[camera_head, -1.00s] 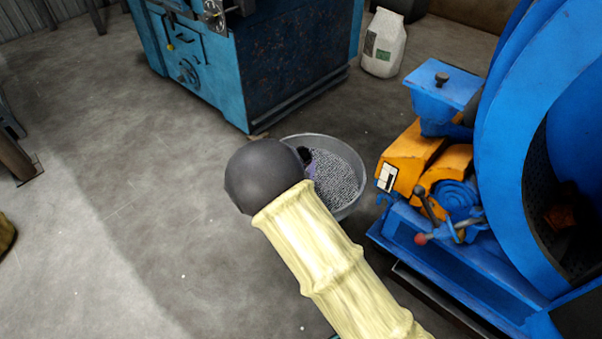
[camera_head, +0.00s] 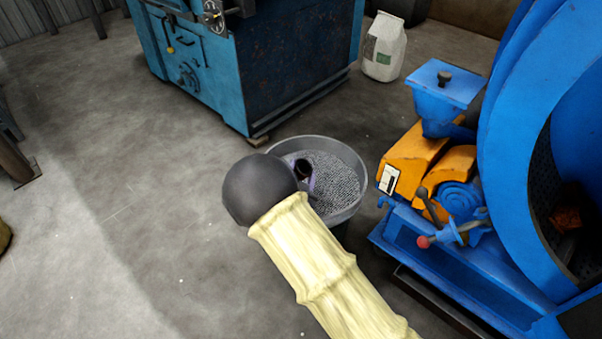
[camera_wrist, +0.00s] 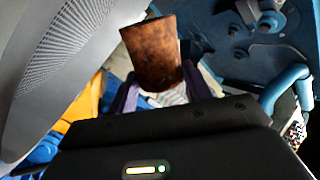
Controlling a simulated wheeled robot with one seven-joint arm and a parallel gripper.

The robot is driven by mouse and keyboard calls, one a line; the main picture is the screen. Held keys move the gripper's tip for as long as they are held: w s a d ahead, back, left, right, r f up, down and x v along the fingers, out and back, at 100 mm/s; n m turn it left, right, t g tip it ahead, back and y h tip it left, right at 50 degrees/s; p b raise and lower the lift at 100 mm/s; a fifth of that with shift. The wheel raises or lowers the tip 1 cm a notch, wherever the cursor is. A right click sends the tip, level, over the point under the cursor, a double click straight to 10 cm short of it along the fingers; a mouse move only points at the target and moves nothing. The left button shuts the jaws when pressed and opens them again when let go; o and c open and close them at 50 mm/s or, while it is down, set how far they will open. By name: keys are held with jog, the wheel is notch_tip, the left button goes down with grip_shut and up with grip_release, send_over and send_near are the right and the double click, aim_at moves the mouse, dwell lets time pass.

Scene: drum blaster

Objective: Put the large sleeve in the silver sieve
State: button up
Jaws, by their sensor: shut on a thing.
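The silver sieve (camera_head: 341,211) is a round grey bowl with a perforated bottom, standing in the middle of the head view. Its wall also shows along the left of the wrist view (camera_wrist: 22,55). My gripper (camera_wrist: 158,92) has purple fingers shut on the large sleeve (camera_wrist: 152,52), a brown, rusty-looking tube piece that points away from the palm. In the head view, my gripper (camera_head: 310,183) and the sleeve's dark end (camera_head: 302,168) appear over the left part of the sieve. My arm hides part of them. I cannot tell whether the sleeve touches the sieve.
A blue and orange machine (camera_head: 455,190) with a large drum stands close to the sieve's right. A blue cabinet machine (camera_head: 290,65) stands behind. A white bag (camera_head: 384,48) is at the back. The concrete floor (camera_head: 130,190) on the left is clear.

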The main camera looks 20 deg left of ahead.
jog(key=shift+f, duration=0.25)
jog(key=o, duration=1.4)
jog(key=shift+r, duration=0.3)
jog(key=s+p, duration=0.1)
jog(key=s, duration=0.3)
jog(key=s+d+p, duration=0.1)
jog(key=s+p, duration=0.1)
jog(key=s, duration=0.2)
jog(key=s+p, duration=0.2)
jog(key=s, duration=0.2)
jog(key=shift+d+r, duration=0.25)
jog(key=shift+d, duration=0.05)
jog(key=shift+w, duration=0.1)
